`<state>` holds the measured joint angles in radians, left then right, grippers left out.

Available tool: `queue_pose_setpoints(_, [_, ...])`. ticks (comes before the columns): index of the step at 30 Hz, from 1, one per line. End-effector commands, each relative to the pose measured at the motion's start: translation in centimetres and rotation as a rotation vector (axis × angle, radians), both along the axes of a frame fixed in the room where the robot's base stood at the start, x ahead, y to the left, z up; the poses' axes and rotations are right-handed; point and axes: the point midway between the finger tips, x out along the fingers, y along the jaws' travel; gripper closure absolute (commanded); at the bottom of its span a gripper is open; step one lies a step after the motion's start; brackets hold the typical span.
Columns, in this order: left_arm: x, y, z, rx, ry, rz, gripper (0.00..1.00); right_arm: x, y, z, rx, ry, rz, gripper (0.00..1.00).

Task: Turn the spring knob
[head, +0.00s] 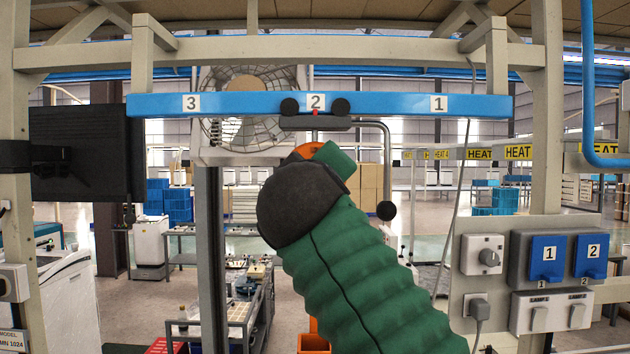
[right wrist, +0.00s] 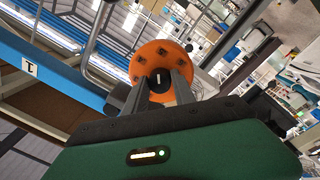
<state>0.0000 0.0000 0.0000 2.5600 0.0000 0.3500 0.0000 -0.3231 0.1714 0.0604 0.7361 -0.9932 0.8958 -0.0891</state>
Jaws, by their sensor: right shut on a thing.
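In the right wrist view an orange round disc (right wrist: 150,55) with several dark bolts faces me. At its centre is a small black knob (right wrist: 161,79) with a white mark, which I take to be the spring knob. My right gripper (right wrist: 162,84) has its two grey fingers on either side of the knob and is shut on it. In the head view my green-sleeved right arm hides the knob and fingers. Only part of the orange disc (head: 307,149) shows, below the black carriage (head: 315,122) at mark 2. My left gripper is not in view.
A blue rail (head: 380,105) marked 3, 2, 1 crosses above. A bent grey rod with a black ball (head: 386,210) hangs just right of my arm. A switch panel (head: 500,233) is at the right, a dark screen (head: 85,152) at the left, a fan (head: 235,130) behind.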

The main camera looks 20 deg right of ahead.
Motion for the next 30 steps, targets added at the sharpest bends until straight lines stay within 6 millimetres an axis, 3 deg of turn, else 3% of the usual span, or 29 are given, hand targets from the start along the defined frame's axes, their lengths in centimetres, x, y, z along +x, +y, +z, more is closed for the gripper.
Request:
queue_pose_setpoints(3, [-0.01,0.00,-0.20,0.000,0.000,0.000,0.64,0.36,0.22,-0.74,0.106,-0.014,0.000,1.00])
queue_pose_setpoints(30, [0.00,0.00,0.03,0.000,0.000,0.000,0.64,0.41,0.41,-0.56,0.928,-0.252,-0.005,1.00])
